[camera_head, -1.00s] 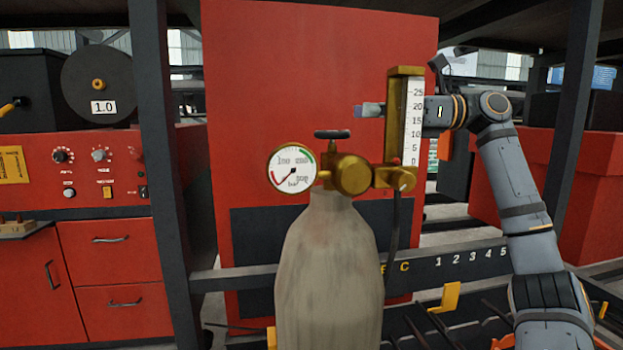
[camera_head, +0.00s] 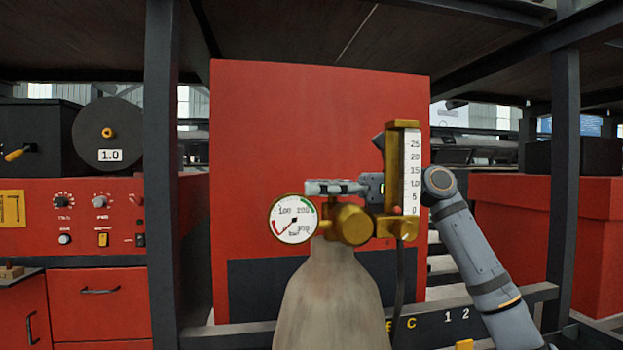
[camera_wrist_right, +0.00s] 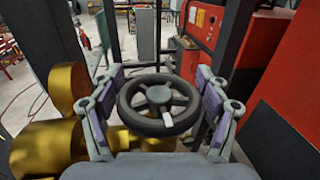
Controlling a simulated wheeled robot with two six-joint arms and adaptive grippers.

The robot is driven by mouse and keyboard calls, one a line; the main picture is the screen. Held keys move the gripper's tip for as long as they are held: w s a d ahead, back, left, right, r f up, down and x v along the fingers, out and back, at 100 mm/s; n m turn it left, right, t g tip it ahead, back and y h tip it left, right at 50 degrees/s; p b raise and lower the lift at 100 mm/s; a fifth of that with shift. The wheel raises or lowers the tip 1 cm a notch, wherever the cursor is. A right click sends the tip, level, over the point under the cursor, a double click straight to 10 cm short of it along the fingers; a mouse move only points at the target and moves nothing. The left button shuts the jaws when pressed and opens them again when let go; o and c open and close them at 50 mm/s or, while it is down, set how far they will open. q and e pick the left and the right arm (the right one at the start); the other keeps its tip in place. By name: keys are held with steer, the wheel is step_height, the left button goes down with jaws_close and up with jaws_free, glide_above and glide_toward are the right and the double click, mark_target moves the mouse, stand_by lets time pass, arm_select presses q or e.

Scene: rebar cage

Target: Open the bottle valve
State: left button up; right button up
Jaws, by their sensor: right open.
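The bottle valve is a black handwheel (camera_wrist_right: 158,96) on top of the brass regulator (camera_head: 350,226) of a pale grey gas bottle (camera_head: 335,300). My right gripper (camera_head: 335,187) is at the handwheel's height and hides it in the head view. In the right wrist view, the open fingers of my right gripper (camera_wrist_right: 158,112) stand on both sides of the wheel. I cannot tell whether they touch its rim. A round white gauge (camera_head: 293,219) is on the regulator's left side. My left gripper is not in view.
A brass flow gauge (camera_head: 403,170) with a white scale stands close beside my right wrist. A black hose (camera_head: 399,275) hangs below it. A red cabinet (camera_head: 300,120) is behind the bottle, and a dark post (camera_head: 160,180) rises to its left.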

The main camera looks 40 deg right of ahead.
steer(key=shift+w+a, duration=0.3)
steer(key=shift+a, duration=0.15)
steer(key=shift+c, duration=0.5)
steer(key=c, duration=0.9)
steer(key=shift+c, duration=0.5)
steer(key=shift+w+a, duration=0.1)
steer(key=shift+w, duration=0.05)
steer(key=shift+c, duration=0.9)
